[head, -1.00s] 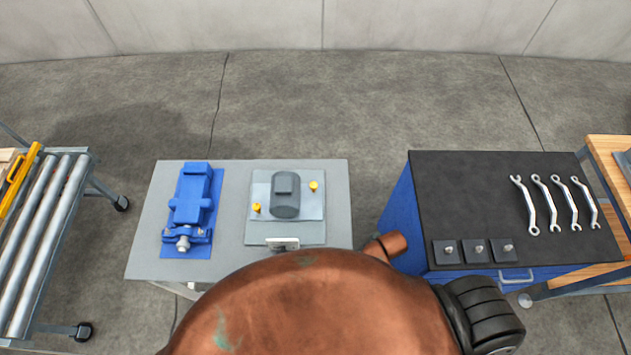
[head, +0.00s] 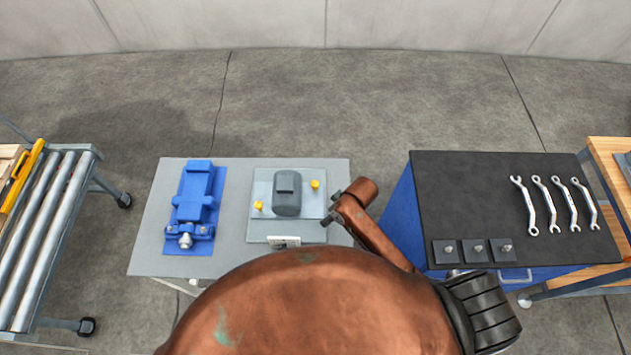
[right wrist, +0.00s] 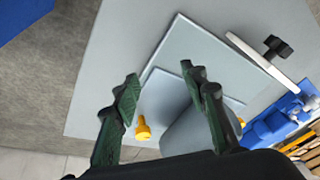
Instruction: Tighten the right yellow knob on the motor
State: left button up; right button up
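The grey motor (head: 287,194) sits on a light plate (head: 260,187) on the grey table. Its right yellow knob (head: 315,184) stands at the upper right of the motor, and the left yellow knob (head: 258,206) at its lower left. My right gripper (head: 331,208) is just right of the plate, below the right knob. In the right wrist view my right gripper (right wrist: 163,80) is open and empty. There the right knob (right wrist: 142,128) shows between the fingers, nearer the left one, apart from both. The motor (right wrist: 188,133) is partly hidden by a finger. My left gripper is not in view.
A blue vise-like device (head: 194,205) stands left of the motor on the table (head: 238,168). A black-topped cabinet (head: 465,190) to the right holds several wrenches (head: 548,205) and small square blocks. A roller conveyor (head: 45,225) is at far left.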

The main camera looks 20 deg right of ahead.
jog(key=w+a, duration=0.1)
jog(key=w, duration=0.1)
jog(key=w+a+r+n, duration=0.1)
jog(key=w, duration=0.2)
jog(key=w+a+n+g, duration=0.1)
jog(key=w, duration=0.2)
jog(key=shift+w+a+r+h, duration=0.15)
jog(key=shift+a+h, duration=0.1)
jog(key=shift+h, duration=0.15)
notch_tip(320, 180, up, 4)
jog(key=n+g+h, duration=0.1)
jog(key=h, duration=0.1)
send_over(315, 183)
jog(key=shift+s+r, duration=0.15)
jog(key=shift+s, duration=0.05)
jog(key=shift+w, duration=0.1)
notch_tip(315, 183, down, 8)
jog(key=shift+r, duration=0.2)
jog(key=shift+c, duration=0.3)
grip_shut()
